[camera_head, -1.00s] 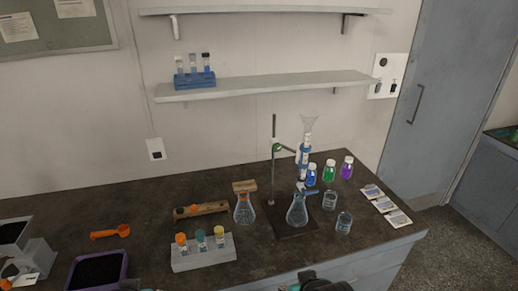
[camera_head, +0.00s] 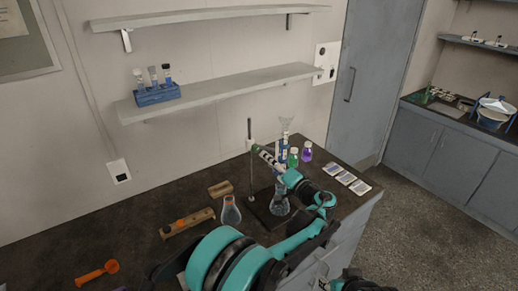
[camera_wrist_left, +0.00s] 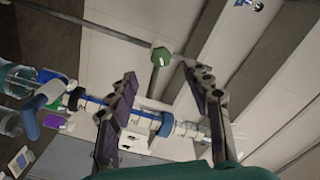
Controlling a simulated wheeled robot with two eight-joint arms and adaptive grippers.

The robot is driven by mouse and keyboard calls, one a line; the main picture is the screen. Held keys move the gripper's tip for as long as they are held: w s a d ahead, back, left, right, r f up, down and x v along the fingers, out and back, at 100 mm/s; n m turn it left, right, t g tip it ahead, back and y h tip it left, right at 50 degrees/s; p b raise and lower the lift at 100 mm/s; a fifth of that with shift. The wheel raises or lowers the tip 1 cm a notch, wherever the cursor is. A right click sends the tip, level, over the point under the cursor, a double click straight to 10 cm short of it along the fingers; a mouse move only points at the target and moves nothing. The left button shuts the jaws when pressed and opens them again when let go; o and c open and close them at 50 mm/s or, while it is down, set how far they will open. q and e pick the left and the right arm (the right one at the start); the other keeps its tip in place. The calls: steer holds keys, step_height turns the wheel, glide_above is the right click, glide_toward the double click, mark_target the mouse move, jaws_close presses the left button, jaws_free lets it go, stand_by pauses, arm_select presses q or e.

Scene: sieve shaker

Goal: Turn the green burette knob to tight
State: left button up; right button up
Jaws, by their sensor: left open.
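The green burette knob (camera_wrist_left: 161,57) sits on the clamp at the stand rod (camera_wrist_left: 115,34) in the left wrist view. My left gripper (camera_wrist_left: 158,72) is open, with its two fingertips on either side of the knob in that picture. I cannot tell whether they touch it. In the head view my left gripper (camera_head: 262,153) reaches the clamp beside the upright rod (camera_head: 250,165) and largely hides the knob. The burette (camera_head: 284,145) stands behind the gripper, above a conical flask (camera_head: 279,203). A dark part of my right arm shows at the bottom edge; its jaws cannot be made out.
A flask with orange liquid (camera_head: 231,212) and a wooden block (camera_head: 186,225) stand left of the stand. Green (camera_head: 293,158) and purple (camera_head: 305,151) bottles stand behind right. White packets (camera_head: 346,178) lie near the right edge. A shelf (camera_head: 220,92) hangs above.

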mark_target(257, 150)
arm_select(q)
steer(key=b+x, duration=0.1)
steer(key=x, duration=0.6)
steer(key=shift+w+a, duration=0.25)
steer(key=shift+w, duration=0.05)
steer(key=c, duration=1.1)
